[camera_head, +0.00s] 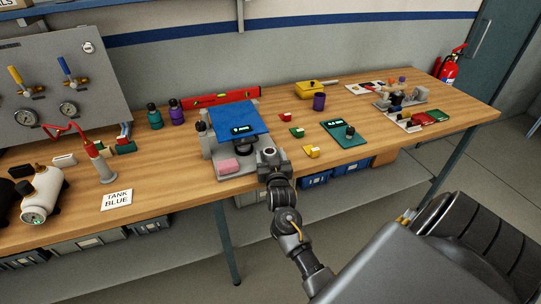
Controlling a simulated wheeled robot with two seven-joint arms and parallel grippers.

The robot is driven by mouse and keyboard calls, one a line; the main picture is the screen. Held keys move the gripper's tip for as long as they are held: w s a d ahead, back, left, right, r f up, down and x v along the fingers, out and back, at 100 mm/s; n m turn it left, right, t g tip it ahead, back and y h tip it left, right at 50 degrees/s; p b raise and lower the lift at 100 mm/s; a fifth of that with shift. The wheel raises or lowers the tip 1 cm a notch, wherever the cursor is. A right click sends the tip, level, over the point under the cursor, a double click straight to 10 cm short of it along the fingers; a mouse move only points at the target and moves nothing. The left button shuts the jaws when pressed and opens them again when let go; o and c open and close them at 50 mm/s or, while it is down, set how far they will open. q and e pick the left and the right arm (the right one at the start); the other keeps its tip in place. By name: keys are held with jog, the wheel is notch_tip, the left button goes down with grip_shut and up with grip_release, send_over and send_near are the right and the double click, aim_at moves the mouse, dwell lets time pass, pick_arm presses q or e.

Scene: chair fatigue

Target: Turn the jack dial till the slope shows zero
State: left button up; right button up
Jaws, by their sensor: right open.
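A blue plate (238,116) lies on top of the jack, which stands on a grey base (237,187) near the bench's front edge. A small dark display (243,129) with green digits sits on the plate; its digits are too small to read. A dark round part (245,144) shows under the plate's front edge; I cannot tell if it is the jack dial. My right gripper (267,155) is open, just right of the jack base and close to the dark part. Its fingertips are partly hidden by the gripper body. My left gripper is out of view.
A pink block (228,165) lies on the base. A red level (221,98) lies behind the plate. Yellow (312,152), red and green small pieces lie between. A white cylinder (43,194) is far left.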

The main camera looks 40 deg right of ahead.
jog(key=b+v, duration=0.1)
jog(key=v, duration=0.9)
jog(key=shift+s+a+b, duration=0.15)
jog(key=shift+s+b, duration=0.05)
jog(key=shift+b, duration=0.2)
